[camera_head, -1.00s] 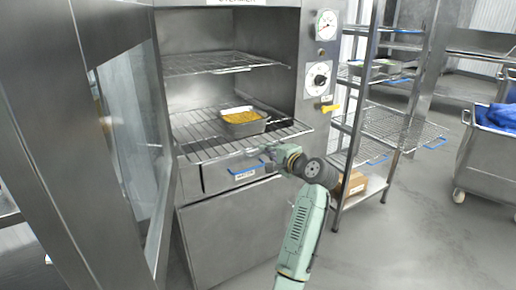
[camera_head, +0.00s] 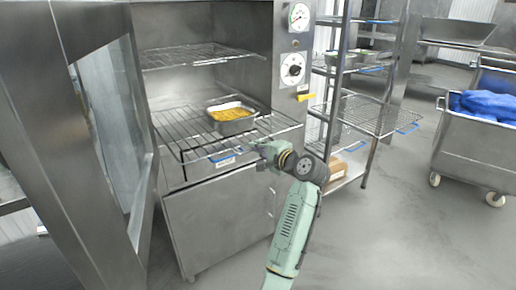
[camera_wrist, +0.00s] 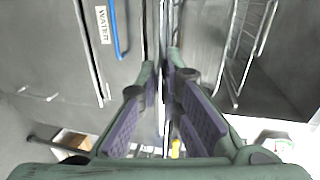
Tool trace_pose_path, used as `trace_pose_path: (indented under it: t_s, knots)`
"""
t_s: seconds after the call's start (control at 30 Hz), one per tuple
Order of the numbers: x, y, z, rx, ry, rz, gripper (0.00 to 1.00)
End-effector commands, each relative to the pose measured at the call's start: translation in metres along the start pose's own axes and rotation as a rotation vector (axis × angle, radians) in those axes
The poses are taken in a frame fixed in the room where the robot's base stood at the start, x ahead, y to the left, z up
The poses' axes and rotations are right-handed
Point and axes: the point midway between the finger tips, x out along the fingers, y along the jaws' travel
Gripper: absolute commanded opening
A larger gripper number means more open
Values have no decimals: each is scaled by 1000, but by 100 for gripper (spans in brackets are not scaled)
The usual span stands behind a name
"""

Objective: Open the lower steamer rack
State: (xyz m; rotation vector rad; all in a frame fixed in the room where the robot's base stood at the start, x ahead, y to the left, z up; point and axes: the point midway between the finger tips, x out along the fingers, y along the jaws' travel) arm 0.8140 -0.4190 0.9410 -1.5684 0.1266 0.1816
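The lower steamer rack (camera_head: 178,128) is a wire shelf in the open steamer cabinet, and its front edge sticks out past the opening. A metal pan (camera_head: 233,126) of yellow food stands on it towards the back. My gripper (camera_head: 256,149) is at the rack's front edge, right of the middle. In the wrist view my gripper's fingertips (camera_wrist: 161,68) close around a thin bar running between them, which appears to be the rack's front bar. The exact contact is partly hidden by the fingers.
The steamer door (camera_head: 108,130) stands open on the left. A blue handle (camera_head: 226,155) with a water label sits just below the rack. The upper rack (camera_head: 195,57) is inside. A shelf rack (camera_head: 368,115) and a cart of blue cloth (camera_head: 478,140) stand to the right.

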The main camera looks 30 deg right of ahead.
Motion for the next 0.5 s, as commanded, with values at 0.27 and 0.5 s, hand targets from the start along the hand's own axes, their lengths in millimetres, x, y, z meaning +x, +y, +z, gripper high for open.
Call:
trace_pose_path:
  t_s: [0.27, 0.5]
  knots:
    - [0, 0, 0, 0, 1, 0, 24]
    - [0, 0, 0, 0, 1, 0, 28]
